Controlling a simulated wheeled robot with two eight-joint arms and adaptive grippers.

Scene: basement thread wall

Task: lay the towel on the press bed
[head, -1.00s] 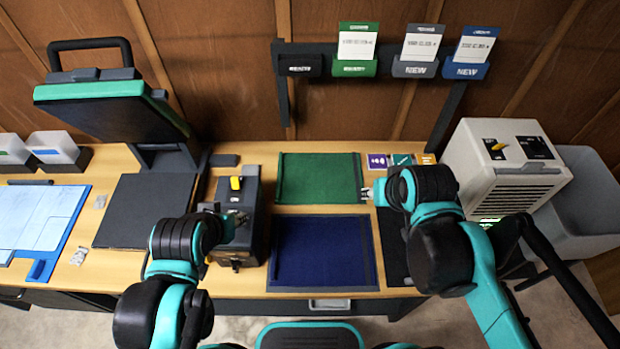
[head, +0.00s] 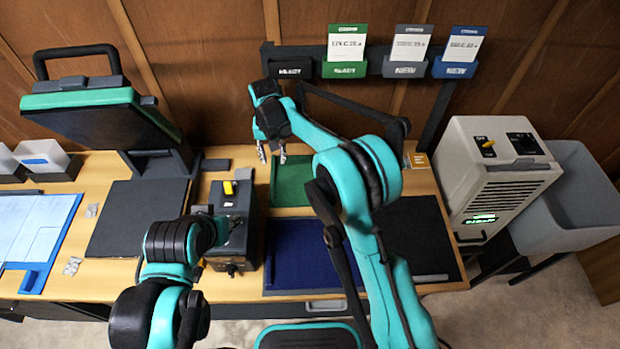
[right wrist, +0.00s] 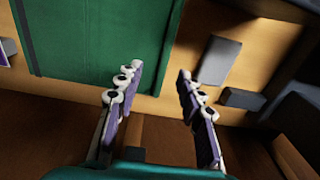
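A flat green cloth (head: 290,181), possibly the towel, lies on the table behind a dark blue one (head: 310,255); I cannot tell which one is meant. My right arm hides part of both. My right gripper (head: 271,153) is open and empty above the left back end of the green cloth. In the right wrist view the fingers (right wrist: 157,85) are apart, with the green cloth (right wrist: 95,45) beyond them. The press bed (head: 138,216) is a bare dark pad at the left, under the raised press lid (head: 85,98). My left gripper (head: 236,226) is by the dark box; its fingers are unclear.
A dark box with a yellow switch (head: 229,188) stands between the press and the cloths. A black mat (head: 412,238) lies at the right. A white machine (head: 495,175) and a grey bin (head: 570,200) stand further right. A card rack (head: 400,70) hangs behind.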

